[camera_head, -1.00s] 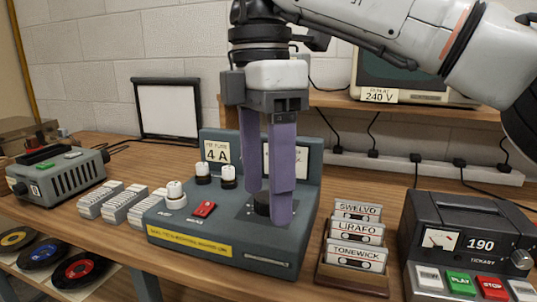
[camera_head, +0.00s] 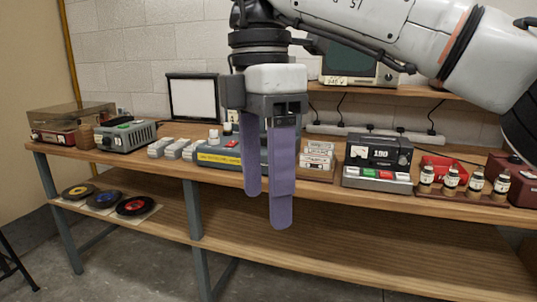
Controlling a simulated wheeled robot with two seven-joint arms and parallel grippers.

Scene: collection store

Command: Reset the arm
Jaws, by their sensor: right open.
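My right gripper (camera_head: 267,208) hangs fingers down in the middle of the camera_head view. Its two purple fingers are apart with nothing between them. It is in front of the wooden bench (camera_head: 330,195) and hides part of the grey fuse unit (camera_head: 215,158) behind it. My right arm (camera_head: 390,30) comes in from the upper right. My left gripper is not in view.
Records (camera_head: 103,199) lie on the lower shelf, whose right part is bare.

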